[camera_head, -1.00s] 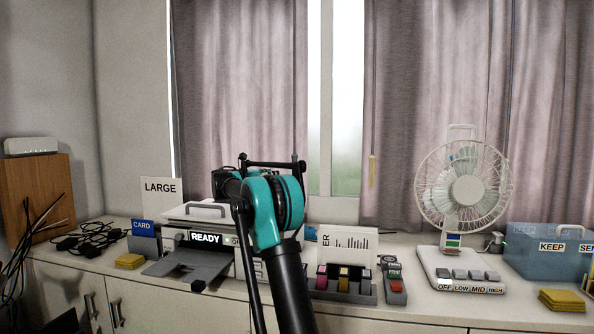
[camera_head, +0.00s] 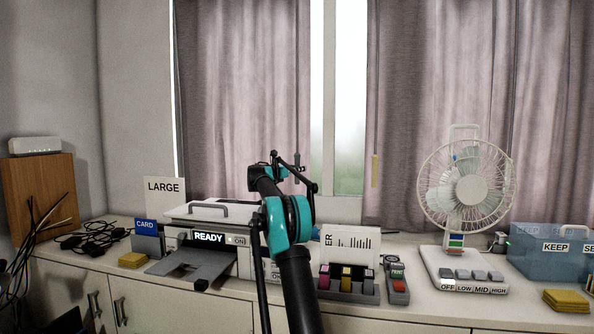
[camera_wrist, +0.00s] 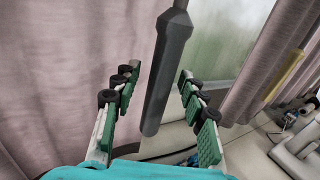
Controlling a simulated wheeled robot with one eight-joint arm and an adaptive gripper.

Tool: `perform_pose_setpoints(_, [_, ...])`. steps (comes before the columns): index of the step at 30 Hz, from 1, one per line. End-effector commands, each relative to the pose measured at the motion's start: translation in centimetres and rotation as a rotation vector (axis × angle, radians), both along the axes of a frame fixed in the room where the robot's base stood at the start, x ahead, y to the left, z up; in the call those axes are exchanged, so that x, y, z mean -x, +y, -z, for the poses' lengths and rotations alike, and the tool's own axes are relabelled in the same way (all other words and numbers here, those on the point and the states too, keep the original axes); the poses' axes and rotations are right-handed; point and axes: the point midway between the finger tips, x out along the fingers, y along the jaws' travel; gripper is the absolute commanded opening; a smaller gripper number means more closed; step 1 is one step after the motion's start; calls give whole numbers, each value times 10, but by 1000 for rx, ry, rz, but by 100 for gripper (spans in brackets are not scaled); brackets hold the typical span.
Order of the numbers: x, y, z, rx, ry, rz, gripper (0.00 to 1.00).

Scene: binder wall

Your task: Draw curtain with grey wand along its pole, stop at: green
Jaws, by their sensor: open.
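The grey wand (camera_wrist: 165,75) hangs upright in the wrist view, its thick lower end between my gripper's fingers. My gripper (camera_wrist: 157,78) is open, with green-padded fingers on either side of the wand and gaps showing to both. The pinkish-grey left curtain (camera_head: 245,90) hangs beside the window gap and fills the left of the wrist view (camera_wrist: 60,70). The pole and any green stop mark on it are out of view.
A right curtain (camera_head: 480,70) has a yellow wand (camera_head: 375,170). Bare window (camera_head: 350,120) shows between the curtains. Below, the counter holds a printer (camera_head: 205,212), a cartridge rack (camera_head: 345,285), a fan (camera_head: 465,190) and a blue bin (camera_head: 550,250).

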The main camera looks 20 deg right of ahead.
Motion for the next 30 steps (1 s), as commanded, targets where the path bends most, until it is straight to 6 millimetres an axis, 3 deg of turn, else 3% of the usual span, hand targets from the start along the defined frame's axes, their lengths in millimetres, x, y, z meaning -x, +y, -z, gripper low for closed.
perform_pose_setpoints(8, [-1,-1,0,0,0,0,41])
perform_pose_setpoints(18, [0,0,0,0,0,0,0])
perform_pose_setpoints(30, [0,0,0,0,0,0,0])
